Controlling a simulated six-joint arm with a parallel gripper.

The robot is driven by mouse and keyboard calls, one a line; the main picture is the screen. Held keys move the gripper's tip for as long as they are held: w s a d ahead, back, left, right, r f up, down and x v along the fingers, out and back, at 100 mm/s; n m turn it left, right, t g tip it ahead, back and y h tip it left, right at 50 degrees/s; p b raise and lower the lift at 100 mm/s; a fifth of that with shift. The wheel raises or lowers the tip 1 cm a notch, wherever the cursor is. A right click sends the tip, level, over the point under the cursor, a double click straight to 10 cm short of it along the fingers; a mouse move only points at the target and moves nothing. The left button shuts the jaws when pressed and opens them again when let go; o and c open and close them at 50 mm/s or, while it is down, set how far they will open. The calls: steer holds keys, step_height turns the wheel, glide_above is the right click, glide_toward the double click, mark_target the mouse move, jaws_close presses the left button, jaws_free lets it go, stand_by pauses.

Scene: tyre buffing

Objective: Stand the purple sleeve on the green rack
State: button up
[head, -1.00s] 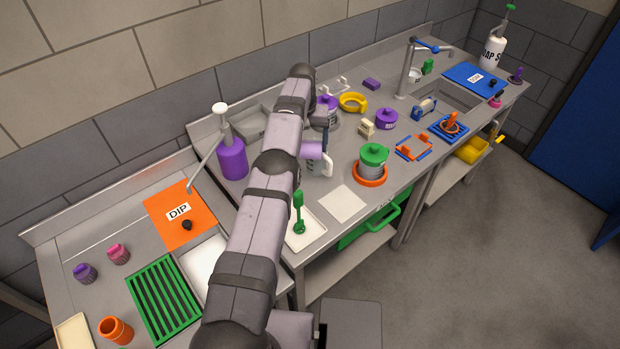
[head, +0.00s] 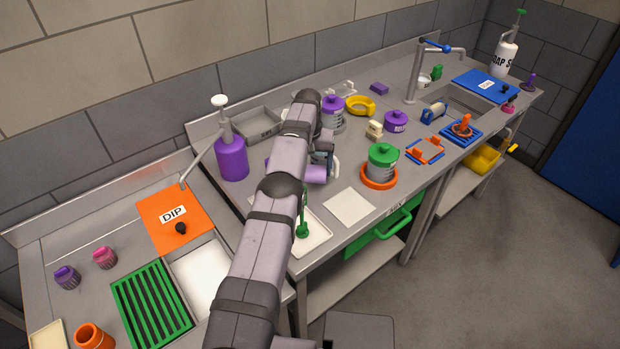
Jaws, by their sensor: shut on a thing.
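The purple sleeve (head: 314,174) is a light purple cylinder lying roughly level, partly hidden behind my arm. My gripper (head: 322,158) is mostly hidden at the far end of my arm and is shut on the sleeve, over the middle of the bench. The fingertips cannot be made out clearly. The green rack (head: 152,306) is a slatted rack at the lower left, well apart from the sleeve. No sleeve stands on the part of it that shows.
A purple pump bottle (head: 231,157) stands at the back. A green upright tool (head: 302,230) stands in a white tray near my arm. An orange cup (head: 94,338) stands left of the rack.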

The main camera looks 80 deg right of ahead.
mark_target(310, 175)
steer(key=shift+f+b, duration=0.5)
steer(key=shift+f, duration=0.25)
steer(key=shift+f+p, duration=0.55)
steer(key=shift+f, duration=0.55)
steer(key=shift+f, duration=0.15)
steer(key=o, duration=1.2)
steer(key=r, duration=0.4)
steer(key=a+r+b, duration=0.1)
steer(key=r, duration=0.7)
steer(key=shift+a+r, duration=0.15)
steer(key=shift+a, duration=0.15)
